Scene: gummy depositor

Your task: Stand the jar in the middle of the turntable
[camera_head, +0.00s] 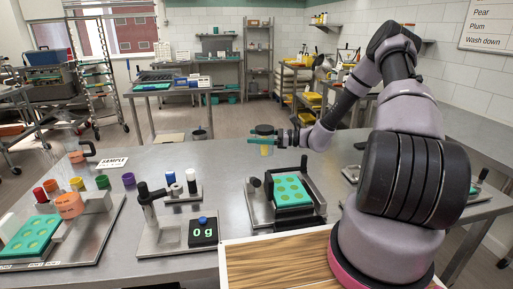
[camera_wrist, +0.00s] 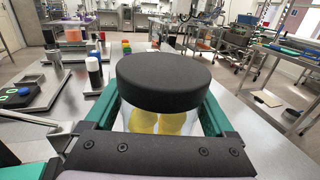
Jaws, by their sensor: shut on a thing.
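The jar (camera_head: 266,150) is clear, with a wide black lid and yellow pieces inside. My gripper (camera_head: 264,141) is shut on it, with green fingers on both sides of the body. The jar is upright in the head view, held in the air above the far part of the steel table. In the wrist view the jar's black lid (camera_wrist: 163,82) fills the middle, with the yellow contents (camera_wrist: 158,123) below it. I cannot pick out a turntable for certain in either view; my arm covers part of the table at the right.
A green mould tray (camera_head: 292,190) sits in a fixture on the steel table (camera_head: 235,160), nearer than the jar.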

